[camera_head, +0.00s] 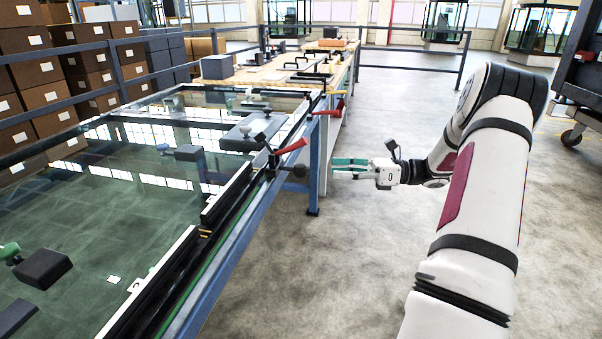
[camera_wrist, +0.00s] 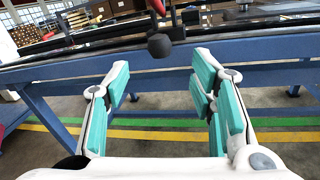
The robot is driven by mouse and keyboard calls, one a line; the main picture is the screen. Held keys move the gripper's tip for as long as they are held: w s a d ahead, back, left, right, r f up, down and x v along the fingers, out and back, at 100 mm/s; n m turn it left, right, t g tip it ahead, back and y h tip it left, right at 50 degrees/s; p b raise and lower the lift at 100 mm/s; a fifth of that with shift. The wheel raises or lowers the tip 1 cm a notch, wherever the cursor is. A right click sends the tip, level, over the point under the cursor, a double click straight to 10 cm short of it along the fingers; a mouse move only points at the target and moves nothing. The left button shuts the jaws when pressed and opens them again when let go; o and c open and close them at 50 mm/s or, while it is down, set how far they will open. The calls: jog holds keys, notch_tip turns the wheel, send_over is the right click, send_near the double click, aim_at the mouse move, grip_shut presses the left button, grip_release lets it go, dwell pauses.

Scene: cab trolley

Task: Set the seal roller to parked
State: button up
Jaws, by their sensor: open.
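A clamp-like fitting with a red handle (camera_head: 290,146) and a round black knob (camera_head: 298,171) stands on the near edge of the glass table; I take it for the seal roller, but no label shows. In the wrist view the black knob (camera_wrist: 159,45) is ahead of my gripper, between and beyond the fingertips, with part of the red handle (camera_wrist: 156,6) above it. My gripper (camera_head: 345,168) has teal finger pads and is open and empty, to the right of the knob and apart from it. It also shows in the wrist view (camera_wrist: 162,84).
A blue table frame (camera_wrist: 260,76) runs across in front of my gripper. A second red handle (camera_head: 328,112) is farther along the edge. The glass pane (camera_head: 130,215) carries dark blocks. A wooden bench (camera_head: 270,74) stands behind. Grey floor (camera_head: 400,110) is open to the right.

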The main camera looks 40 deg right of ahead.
aim_at(300, 169)
jog(key=b+x, duration=0.2)
jog(key=x, duration=0.9)
jog(key=shift+b, duration=0.35)
grip_shut()
